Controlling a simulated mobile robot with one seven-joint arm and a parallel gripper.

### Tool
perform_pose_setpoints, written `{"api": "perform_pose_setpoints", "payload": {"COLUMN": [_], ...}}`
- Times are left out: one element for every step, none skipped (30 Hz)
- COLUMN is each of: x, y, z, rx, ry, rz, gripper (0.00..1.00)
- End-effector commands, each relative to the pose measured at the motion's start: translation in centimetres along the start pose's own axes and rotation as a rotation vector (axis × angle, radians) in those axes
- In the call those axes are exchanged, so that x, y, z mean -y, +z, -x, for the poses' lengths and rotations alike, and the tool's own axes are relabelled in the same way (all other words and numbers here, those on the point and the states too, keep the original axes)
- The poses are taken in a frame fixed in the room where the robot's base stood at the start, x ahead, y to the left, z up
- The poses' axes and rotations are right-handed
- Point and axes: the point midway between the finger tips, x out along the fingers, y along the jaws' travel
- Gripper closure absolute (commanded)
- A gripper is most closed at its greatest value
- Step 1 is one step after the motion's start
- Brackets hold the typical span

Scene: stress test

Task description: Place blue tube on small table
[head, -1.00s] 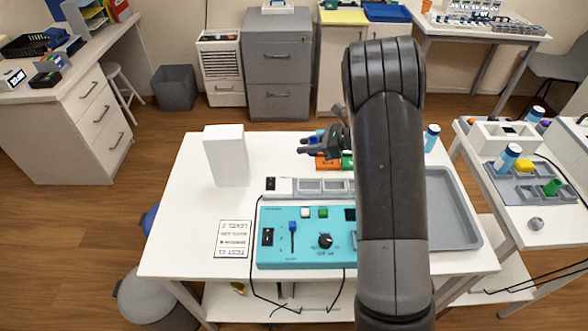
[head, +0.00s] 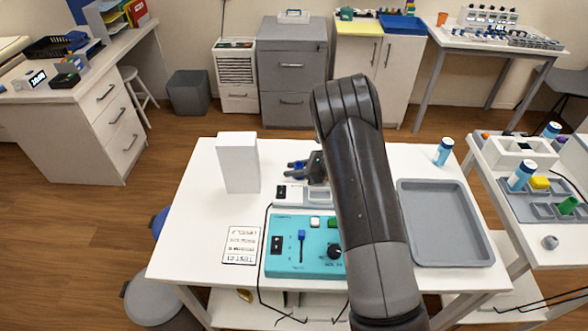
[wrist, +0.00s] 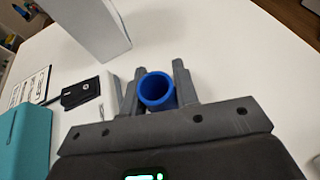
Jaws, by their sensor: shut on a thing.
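The blue tube (wrist: 157,91) is hollow, and its round open end faces my wrist camera. My gripper (wrist: 160,82) is shut on it, with one grey finger on each side. In the head view the blue tube (head: 298,165) shows small in my gripper (head: 296,169).
A tall white box (head: 238,162) stands left of my gripper. The teal control panel (head: 290,260) and a printed card (head: 241,245) lie in front. A grey tray (head: 444,225) and a blue-and-white bottle (head: 443,152) are right. A side table (head: 540,235) holds more items.

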Motion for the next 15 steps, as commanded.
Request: {"api": "perform_pose_setpoints", "payload": {"x": [0.0,0.0,-0.01,-0.01,-0.01,-0.01,-0.01,-0.01,-0.02,-0.02,-0.01,-0.02,-0.02,-0.02,-0.02], "y": [0.02,0.02,0.0,-0.05,-0.13,-0.24,-0.22,-0.2,-0.2,-0.2,-0.2,-0.2,-0.2,-0.2,-0.2], "z": [0.01,0.01,0.0,-0.01,-0.05,-0.1,-0.11,-0.11,-0.1,-0.1,-0.1,-0.1,-0.1,-0.1,-0.09], "rx": [0.0,0.0,0.0,0.0,0.0,0.0,0.0,0.0,0.0,0.0,0.0,0.0,0.0,0.0,0.0], "ry": [0.0,0.0,0.0,0.0,0.0,0.001,0.001,0.001,0.001,0.001,0.001,0.001,0.001,0.001,0.001], "rz": [0.0,0.0,0.0,-0.001,-0.001,-0.001,0.0,0.0,0.0,0.0,0.0,0.0,0.0,0.0,-0.001], "gripper": [0.94,0.94,0.94,0.94,0.94,0.94,0.71,0.68,0.65,0.63,0.6,0.57,0.54,0.52,0.5]}}
